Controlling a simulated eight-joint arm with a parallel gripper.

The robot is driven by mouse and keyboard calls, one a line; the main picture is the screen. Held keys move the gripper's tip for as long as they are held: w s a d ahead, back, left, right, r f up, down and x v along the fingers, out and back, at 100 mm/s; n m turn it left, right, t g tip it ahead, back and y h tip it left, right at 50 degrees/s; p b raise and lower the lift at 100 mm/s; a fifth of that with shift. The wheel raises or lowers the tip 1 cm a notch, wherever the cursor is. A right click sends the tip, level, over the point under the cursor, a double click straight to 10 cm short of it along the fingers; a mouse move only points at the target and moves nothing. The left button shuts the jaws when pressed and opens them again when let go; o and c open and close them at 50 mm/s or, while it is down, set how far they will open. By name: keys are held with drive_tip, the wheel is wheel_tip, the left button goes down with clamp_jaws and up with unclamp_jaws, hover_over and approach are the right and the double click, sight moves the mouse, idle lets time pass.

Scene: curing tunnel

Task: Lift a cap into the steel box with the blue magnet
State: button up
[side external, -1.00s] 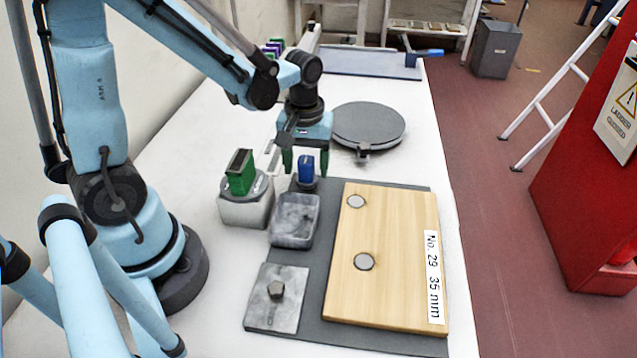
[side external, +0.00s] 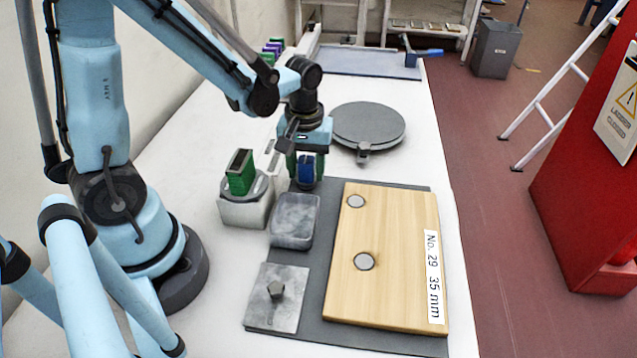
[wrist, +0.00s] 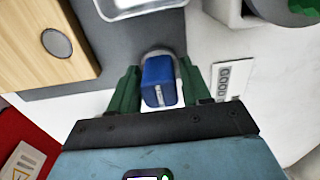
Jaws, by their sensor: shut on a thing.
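The blue magnet (side external: 306,168) stands upright at the far end of the grey mat, just behind the steel box. My gripper (side external: 306,172) is lowered over it, with its green fingers shut on its two sides. In the wrist view the blue magnet (wrist: 160,82) sits between the fingers of my gripper (wrist: 158,88). The steel box (side external: 294,221) is open-topped and looks empty. Two round silver caps lie on the wooden board (side external: 400,215): a far cap (side external: 356,201) and a nearer cap (side external: 364,261). The wrist view shows one cap (wrist: 57,43).
A green block (side external: 240,172) stands on a pale base left of the steel box. A metal plate with a knob (side external: 276,312) lies in front of the box. A round grey disc (side external: 368,124) lies behind the mat (side external: 390,340).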

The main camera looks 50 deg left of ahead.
sight(306, 162)
drive_tip(key=shift+r, duration=0.5)
drive_tip(key=r, duration=0.3)
drive_tip(key=shift+s+d+r, duration=0.2)
drive_tip(key=shift+d+r, duration=0.05)
drive_tip(key=shift+d, duration=0.1)
drive_tip(key=s+d+r, duration=0.4)
drive_tip(key=d+r, duration=0.2)
drive_tip(key=d, duration=0.4)
drive_tip(key=w+f, duration=0.2)
drive_tip(key=w, duration=0.6)
drive_tip(key=shift+d+f, duration=0.1)
drive_tip(key=shift+f, duration=2.85)
drive_tip(key=shift+f, duration=0.45)
drive_tip(key=shift+r, duration=1.95)
drive_tip(key=shift+r, duration=0.35)
